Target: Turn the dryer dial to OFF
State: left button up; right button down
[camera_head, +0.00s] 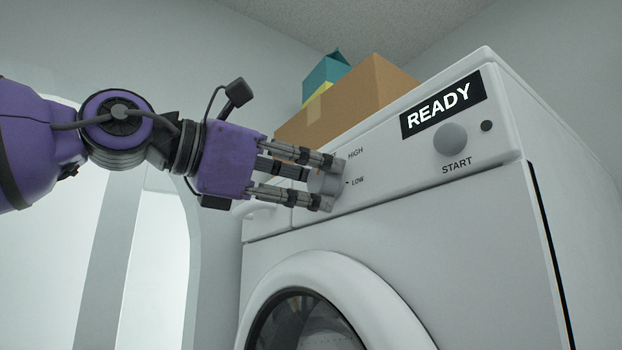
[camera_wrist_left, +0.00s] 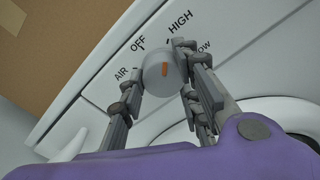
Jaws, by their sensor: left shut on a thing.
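The dryer (camera_head: 470,230) is white, with a control panel along its top front. The grey dial (camera_head: 322,184) sits at the panel's left part, beside the labels HIGH and LOW. My left gripper (camera_head: 329,182) comes from the left and is shut on the dial, a finger on either side. In the left wrist view the round dial (camera_wrist_left: 158,74) has a short orange mark on its face. The labels AIR, OFF (camera_wrist_left: 138,44), HIGH and LOW are spread around it. I cannot tell for sure which label the mark points at. My right gripper is not in view.
A START button (camera_head: 450,139) and a READY display (camera_head: 443,104) are on the panel's right. A cardboard box (camera_head: 352,100) and a teal box (camera_head: 325,76) stand on top of the dryer. The round door (camera_head: 335,272) is below the panel.

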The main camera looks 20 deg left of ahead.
pick_arm(q)
jog(key=n, duration=0.4)
jog(key=shift+a+r+n, duration=0.1)
jog(key=shift+r+n, duration=0.15)
jog(key=shift+n, duration=1.95)
jog(key=shift+f, duration=0.1)
jog(key=o, duration=1)
jog(key=shift+c, duration=0.2)
jog(key=shift+o, duration=0.5)
jog(key=shift+w+f, duration=0.1)
jog(key=shift+f, duration=0.1)
jog(key=shift+s+a, duration=0.15)
jog(key=shift+s, duration=0.2)
jog(key=v, duration=1.1)
jog(key=shift+a, duration=0.25)
